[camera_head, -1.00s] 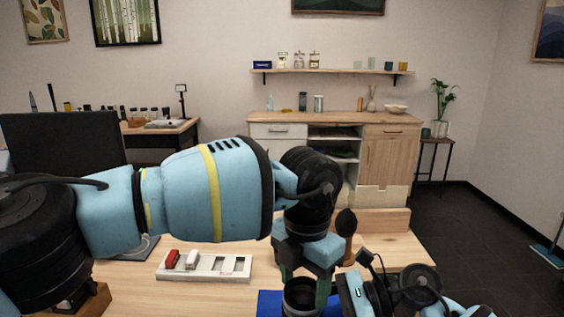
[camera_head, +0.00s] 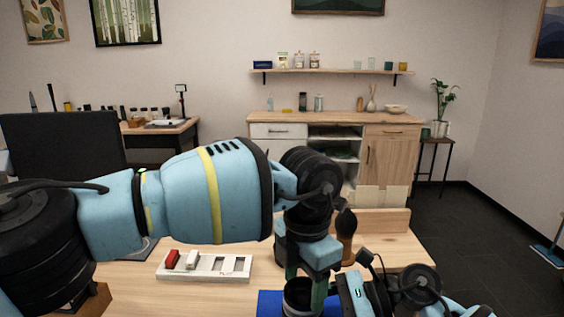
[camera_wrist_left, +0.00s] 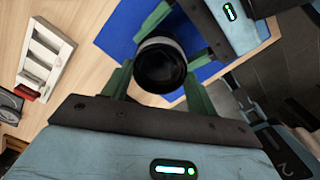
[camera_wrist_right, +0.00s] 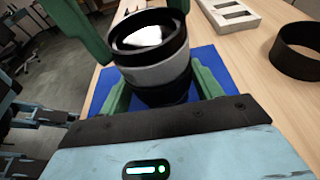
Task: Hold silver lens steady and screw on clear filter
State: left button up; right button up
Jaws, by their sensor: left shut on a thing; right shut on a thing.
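The silver lens (camera_wrist_right: 160,75) stands upright over the blue mat (camera_wrist_right: 206,58), with a silver band between black rings. My right gripper (camera_wrist_right: 165,92) is shut on its lower body. My left gripper (camera_head: 304,288) comes down from above, its green fingers on either side of the black rim at the lens top. The clear filter (camera_wrist_right: 142,36) appears as bright reflecting glass within that rim, between the left fingers. In the left wrist view the lens top (camera_wrist_left: 160,68) looks dark. Whether filter and lens threads are engaged cannot be told.
A white slotted tray (camera_head: 208,272) with a red and a white piece lies left on the wooden table. A black ring (camera_wrist_right: 297,50) stands beside the mat. A brown, dark-topped object (camera_head: 346,232) stands behind my left gripper. A dark screen (camera_head: 62,145) is at the left.

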pick_arm(q)
jog(key=shift+s+f, duration=0.1)
pick_arm(e)
jog(key=shift+f, duration=0.1)
pick_arm(q)
jog(key=shift+m, duration=0.4)
jog(key=o, duration=1.4)
jog(key=shift+r, duration=3.55)
pick_arm(e)
jog(key=o, duration=0.8)
jog(key=shift+o, duration=0.2)
